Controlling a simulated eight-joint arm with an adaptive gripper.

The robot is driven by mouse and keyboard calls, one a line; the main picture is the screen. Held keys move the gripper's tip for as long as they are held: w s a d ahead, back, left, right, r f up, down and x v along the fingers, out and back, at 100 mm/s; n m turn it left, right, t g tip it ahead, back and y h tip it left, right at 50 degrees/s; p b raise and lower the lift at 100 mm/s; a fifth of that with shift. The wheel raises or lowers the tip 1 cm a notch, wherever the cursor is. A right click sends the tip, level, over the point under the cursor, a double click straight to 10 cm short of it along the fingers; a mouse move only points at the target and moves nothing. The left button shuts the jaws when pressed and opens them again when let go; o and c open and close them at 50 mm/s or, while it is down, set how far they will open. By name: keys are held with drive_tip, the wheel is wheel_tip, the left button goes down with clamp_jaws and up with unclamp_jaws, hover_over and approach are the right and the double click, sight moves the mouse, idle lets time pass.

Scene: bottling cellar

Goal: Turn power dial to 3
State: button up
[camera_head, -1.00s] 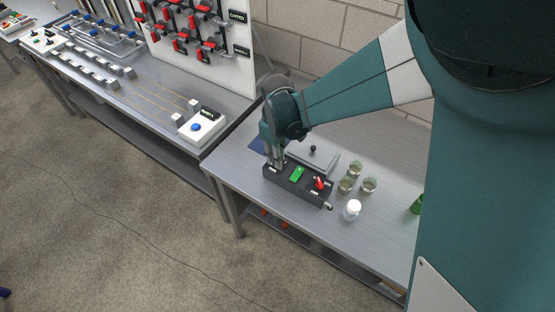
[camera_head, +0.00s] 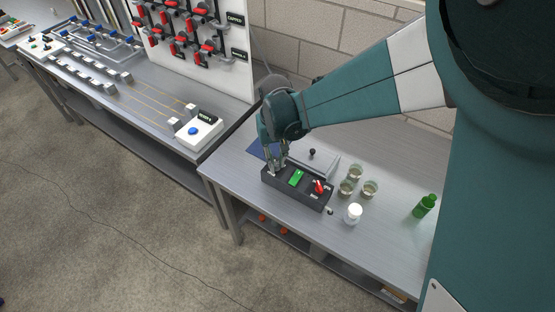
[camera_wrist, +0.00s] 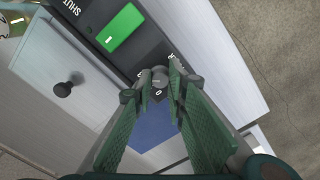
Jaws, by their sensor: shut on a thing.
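A dark control box (camera_head: 282,190) stands on the grey bench, with a green rocker switch (camera_head: 296,177) in its middle and a red lever (camera_head: 319,187) at its right end. My gripper (camera_head: 276,168) reaches down to the box's left end. In the wrist view the small grey power dial (camera_wrist: 160,76) sits between my fingertips (camera_wrist: 160,86), and they are shut on it. A "0" mark shows beside the dial, and other marks are partly covered by the fingers. The dial's pointer direction cannot be made out. The dial is hidden by my fingers in the head view.
Several glass jars (camera_head: 347,187), a white-capped bottle (camera_head: 353,214) and a green bottle (camera_head: 425,206) stand to the right. A blue mat (camera_wrist: 155,140) lies near the gripper.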

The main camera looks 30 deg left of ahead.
sight(276, 164)
idle(0.4)
drive_tip(key=o, duration=0.9)
drive_tip(key=shift+r, duration=0.15)
drive_tip(key=shift+r, duration=5.85)
